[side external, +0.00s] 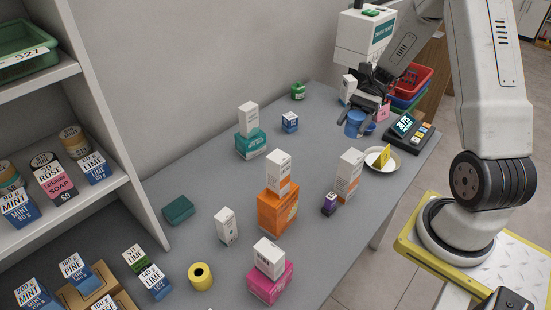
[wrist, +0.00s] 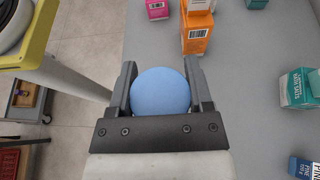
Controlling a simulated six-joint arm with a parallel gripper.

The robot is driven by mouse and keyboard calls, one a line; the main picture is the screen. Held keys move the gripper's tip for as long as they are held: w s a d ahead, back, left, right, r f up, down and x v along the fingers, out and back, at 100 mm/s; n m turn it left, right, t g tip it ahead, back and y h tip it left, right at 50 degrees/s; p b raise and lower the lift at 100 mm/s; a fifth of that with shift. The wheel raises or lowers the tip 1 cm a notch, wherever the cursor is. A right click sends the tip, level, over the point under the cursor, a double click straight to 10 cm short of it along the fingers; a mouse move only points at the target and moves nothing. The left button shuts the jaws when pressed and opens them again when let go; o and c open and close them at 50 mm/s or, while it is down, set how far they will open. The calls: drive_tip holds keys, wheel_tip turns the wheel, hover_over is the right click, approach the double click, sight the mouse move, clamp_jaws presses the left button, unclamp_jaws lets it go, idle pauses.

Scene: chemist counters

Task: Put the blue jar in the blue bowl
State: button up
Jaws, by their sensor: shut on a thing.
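My gripper (side external: 366,104) is at the far right end of the grey counter, in front of the white machine. In the wrist view my gripper (wrist: 162,84) has its two dark fingers on either side of the round light-blue top of the blue jar (wrist: 160,92), and is shut on it. In the side view the blue jar (side external: 354,124) shows below the fingers, partly covered by them. I cannot tell its height above the counter. I cannot make out the blue bowl as a separate thing in either view.
A card terminal (side external: 408,132) and a pale dish with a yellow card (side external: 371,161) stand close to the gripper. Red and blue baskets (side external: 421,78) are behind. White cartons, an orange box (side external: 278,211) and a teal box (side external: 249,147) stand along the counter, with bare patches between.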

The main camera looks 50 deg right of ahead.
drive_tip(key=s+d+f+n+g+h, duration=0.2)
drive_tip(key=s+d+n+g+h, duration=0.85)
drive_tip(key=n, duration=0.55)
drive_tip(key=w+d+r+n+t+h, duration=0.3)
drive_tip(key=w+d+r+n+h, duration=0.1)
drive_tip(key=d+n+h, duration=0.35)
drive_tip(key=w+d+r+n+t+h, duration=0.3)
drive_tip(key=w+d+n+h, duration=0.1)
drive_tip(key=d+n+h, duration=0.3)
wheel_tip(320, 180, down, 11)
drive_tip(key=a, duration=0.1)
drive_tip(key=shift+a+h, duration=0.2)
drive_tip(key=shift+h, duration=0.1)
drive_tip(key=shift+w+g, duration=0.1)
drive_tip(key=shift+g, duration=0.15)
